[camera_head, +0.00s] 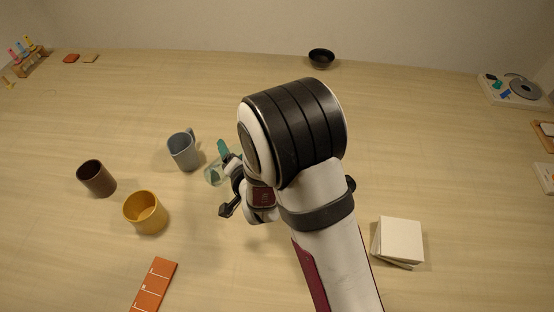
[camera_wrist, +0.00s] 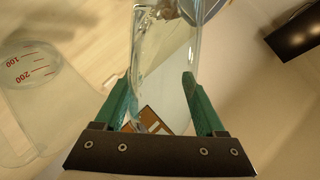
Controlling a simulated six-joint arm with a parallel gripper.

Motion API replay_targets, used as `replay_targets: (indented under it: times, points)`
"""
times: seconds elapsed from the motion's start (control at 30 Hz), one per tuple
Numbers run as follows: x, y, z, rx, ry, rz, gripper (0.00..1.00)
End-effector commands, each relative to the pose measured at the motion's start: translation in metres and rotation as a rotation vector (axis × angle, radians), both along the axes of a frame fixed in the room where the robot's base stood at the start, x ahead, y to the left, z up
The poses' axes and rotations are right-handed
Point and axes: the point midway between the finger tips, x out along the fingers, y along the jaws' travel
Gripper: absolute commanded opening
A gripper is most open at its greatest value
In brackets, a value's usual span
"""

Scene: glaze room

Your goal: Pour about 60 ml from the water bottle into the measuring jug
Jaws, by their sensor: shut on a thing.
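My gripper (camera_wrist: 155,78) is shut on the clear water bottle (camera_wrist: 165,50), which stands between its two teal fingers in the wrist view. The bottle is see-through, and its water level is not clear to me. The clear measuring jug (camera_wrist: 32,66), with red marks 100 and 200, is left of the bottle in the wrist view, apart from the fingers. In the head view my gripper (camera_head: 226,160) is left of centre, partly hidden by my arm. A clear greenish vessel shows beside it there; I cannot tell whether it is jug or bottle.
A grey-blue mug (camera_head: 182,152), a brown cup (camera_head: 97,178) and a yellow cup (camera_head: 145,213) stand left of my gripper. An orange marked strip (camera_head: 154,285) lies in front. White tiles (camera_head: 398,242) are stacked right of my arm. A black bowl (camera_head: 321,58) sits at the back.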

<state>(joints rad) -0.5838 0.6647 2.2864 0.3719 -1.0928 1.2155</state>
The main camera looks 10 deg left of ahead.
Motion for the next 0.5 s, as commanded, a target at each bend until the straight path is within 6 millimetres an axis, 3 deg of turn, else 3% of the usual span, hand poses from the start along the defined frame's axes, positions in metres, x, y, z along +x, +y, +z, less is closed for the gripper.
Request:
replay_targets:
  times: [0.07, 0.17, 0.27, 0.33, 0.43, 0.5]
  points:
    - [0.002, -0.002, 0.018, -0.040, -0.022, 0.000, 0.03]
    - [0.002, -0.007, 0.003, -0.197, -0.071, 0.001, 0.03]
    - [0.002, -0.002, 0.009, -0.333, -0.130, 0.002, 0.03]
    - [0.001, -0.001, -0.007, -0.465, -0.176, 0.004, 0.03]
    - [0.002, 0.001, -0.004, -0.629, -0.246, 0.002, 0.03]
    - [0.002, -0.001, -0.019, -0.678, -0.259, 0.002, 0.03]
